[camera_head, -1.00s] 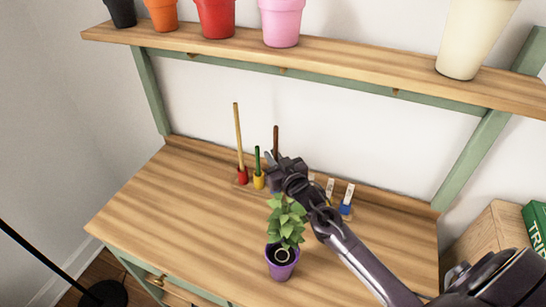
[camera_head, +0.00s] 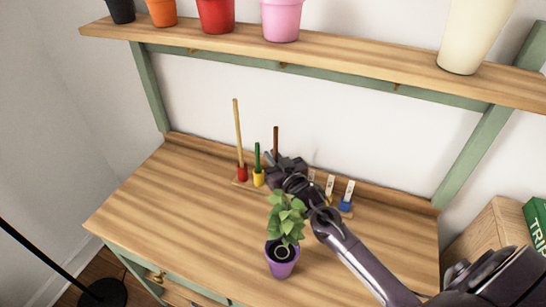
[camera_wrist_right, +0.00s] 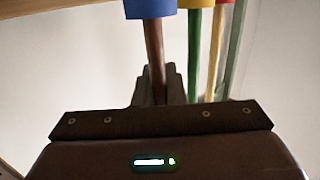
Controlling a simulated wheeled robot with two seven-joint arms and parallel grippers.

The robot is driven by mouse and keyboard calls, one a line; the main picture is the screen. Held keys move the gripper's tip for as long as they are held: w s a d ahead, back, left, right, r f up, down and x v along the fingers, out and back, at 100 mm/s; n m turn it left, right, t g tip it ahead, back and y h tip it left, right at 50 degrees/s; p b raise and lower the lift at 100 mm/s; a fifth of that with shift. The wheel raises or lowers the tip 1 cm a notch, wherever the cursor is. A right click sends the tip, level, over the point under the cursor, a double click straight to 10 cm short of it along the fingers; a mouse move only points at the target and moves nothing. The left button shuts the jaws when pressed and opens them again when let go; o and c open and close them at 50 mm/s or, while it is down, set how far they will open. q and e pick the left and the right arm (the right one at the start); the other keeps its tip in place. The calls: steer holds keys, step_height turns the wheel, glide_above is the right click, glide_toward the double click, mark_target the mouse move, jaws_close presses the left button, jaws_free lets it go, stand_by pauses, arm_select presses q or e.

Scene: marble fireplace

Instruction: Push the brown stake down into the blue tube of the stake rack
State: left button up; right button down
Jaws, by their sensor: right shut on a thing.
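The brown stake (camera_head: 276,138) stands about upright in my right gripper (camera_head: 283,167), its top showing above the jaws. In the right wrist view the shut gripper (camera_wrist_right: 165,82) is on the stake (camera_wrist_right: 154,50), and the stake meets the blue tube (camera_wrist_right: 150,8) at the top edge. The picture there looks upside down; how deep the stake sits in the tube cannot be told. In the head view my gripper hides this tube. The stake rack (camera_head: 238,183) is partly hidden too. My left gripper is not in view.
A tan stake stands in the red tube (camera_head: 242,174) and a green one in the yellow tube (camera_head: 258,180). A potted plant (camera_head: 282,255) is in front of my gripper. White tags (camera_head: 348,190) stand right of it. A shelf with pots (camera_head: 281,20) hangs above. The left tabletop is clear.

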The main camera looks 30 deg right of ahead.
steer(key=shift+f, duration=0.2)
steer(key=c, duration=1.4)
jaws_free()
steer(key=s+b, duration=0.1)
steer(key=s, duration=0.6)
steer(key=shift+s+r, duration=0.15)
steer(key=shift+s, duration=0.25)
